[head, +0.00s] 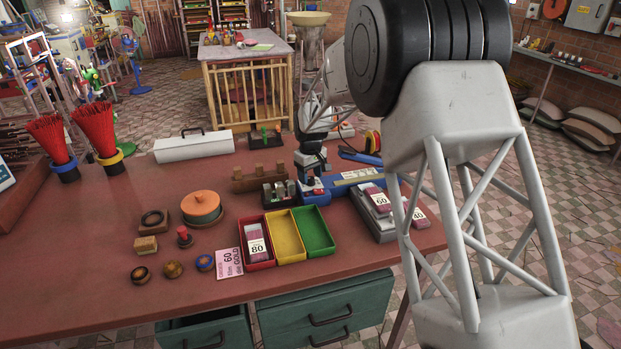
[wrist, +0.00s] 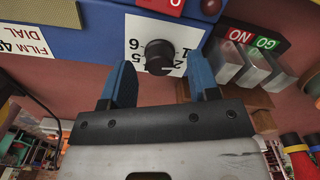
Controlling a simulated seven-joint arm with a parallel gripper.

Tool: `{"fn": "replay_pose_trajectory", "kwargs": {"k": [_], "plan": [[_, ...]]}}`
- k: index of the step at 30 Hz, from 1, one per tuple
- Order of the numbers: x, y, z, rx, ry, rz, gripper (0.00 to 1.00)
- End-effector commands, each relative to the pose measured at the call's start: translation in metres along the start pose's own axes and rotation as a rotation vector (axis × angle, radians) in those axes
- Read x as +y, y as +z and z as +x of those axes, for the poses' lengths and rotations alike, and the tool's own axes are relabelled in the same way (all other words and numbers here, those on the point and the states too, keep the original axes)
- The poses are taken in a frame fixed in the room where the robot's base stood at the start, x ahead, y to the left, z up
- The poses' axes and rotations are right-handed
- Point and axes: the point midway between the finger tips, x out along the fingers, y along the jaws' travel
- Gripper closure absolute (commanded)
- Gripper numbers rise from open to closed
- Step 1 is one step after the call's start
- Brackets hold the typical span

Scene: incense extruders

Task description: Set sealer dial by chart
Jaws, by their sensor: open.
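The blue sealer (head: 345,188) lies at the right back of the table. In the wrist view its dial is a black round knob (wrist: 160,56) on a white numbered plate (wrist: 138,28); the knob's setting is not readable. My gripper (wrist: 160,68) is open, its blue fingers on either side of the knob; contact cannot be told. In the head view my gripper (head: 312,187) is at the sealer's left end and hides the dial. A pink card (head: 229,262) reads 60, film and GOLD.
Red, yellow and green trays (head: 287,258) stand in front of the sealer, an 80 pack in the red one. Packs marked 60 and 40 lie at right (head: 379,200). GO and NO blocks (wrist: 252,65) stand close beside my gripper.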

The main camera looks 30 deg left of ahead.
Motion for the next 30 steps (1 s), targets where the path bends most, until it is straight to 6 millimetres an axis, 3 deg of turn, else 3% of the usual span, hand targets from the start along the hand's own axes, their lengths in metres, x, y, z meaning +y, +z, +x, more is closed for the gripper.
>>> {"fn": "replay_pose_trajectory", "kwargs": {"k": [6,15,24,30], "plan": [[-0.0001,0.0003,0.0121,-0.001,-0.001,0.0,0.45],[-0.0001,0.0003,0.013,-0.001,0.0,0.0,0.45],[-0.0002,0.0002,0.0129,-0.001,0.0,0.0,0.91],[-0.0004,0.0002,0.0128,-0.001,0.0,0.005,0.94]]}}
